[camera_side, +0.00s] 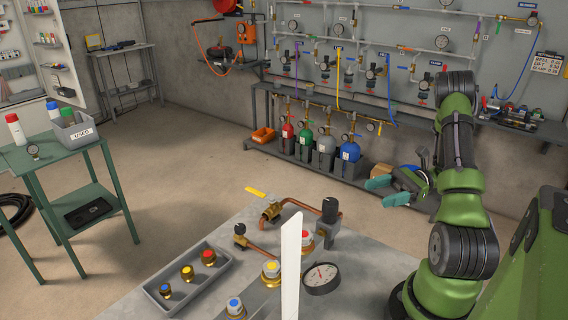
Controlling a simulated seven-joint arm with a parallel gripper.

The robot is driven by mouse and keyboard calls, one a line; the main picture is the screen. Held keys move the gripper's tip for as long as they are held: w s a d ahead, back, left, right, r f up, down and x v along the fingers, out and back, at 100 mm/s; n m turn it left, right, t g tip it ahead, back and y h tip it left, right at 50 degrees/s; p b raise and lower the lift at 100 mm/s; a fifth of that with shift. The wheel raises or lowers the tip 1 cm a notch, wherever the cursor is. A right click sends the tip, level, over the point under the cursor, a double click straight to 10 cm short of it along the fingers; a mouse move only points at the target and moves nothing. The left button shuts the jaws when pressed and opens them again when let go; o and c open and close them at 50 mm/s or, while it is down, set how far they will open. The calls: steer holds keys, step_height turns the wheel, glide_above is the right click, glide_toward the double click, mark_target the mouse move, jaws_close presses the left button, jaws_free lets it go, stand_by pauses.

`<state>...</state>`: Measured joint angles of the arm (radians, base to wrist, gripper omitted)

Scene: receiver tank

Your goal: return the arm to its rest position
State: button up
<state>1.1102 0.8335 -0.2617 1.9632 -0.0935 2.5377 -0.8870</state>
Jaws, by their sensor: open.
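My gripper (387,191) is at the end of my green arm, at the right of the side view. Its two teal fingers point left and stand apart with nothing between them. It is up in the air, beyond the right back corner of the grey bench (222,226) and clear of the fittings on it. The lower wall rack shows behind it.
The bench carries a grey tray (190,280) with several brass caps, a valve with a yellow handle (258,193), a gauge (321,278), a black-knobbed regulator (329,211) and an upright white panel (290,265). A green side table (60,150) stands left. Gas bottles line the back wall.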

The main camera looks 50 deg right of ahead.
steer(key=w+a+r+n+g+h, duration=0.1)
steer(key=w+a+r+n+h, duration=0.1)
steer(key=a+r+n+h, duration=0.4)
steer(key=w+a+r+n+g+h, duration=0.1)
steer(key=a+r+n+h, duration=0.6)
steer(key=a+n, duration=0.7)
steer(key=a+r, duration=0.1)
steer(key=a, duration=0.2)
steer(key=shift+w+a+r+g, duration=0.2)
steer(key=shift+w+a+g, duration=0.05)
steer(key=shift+w+g, duration=0.1)
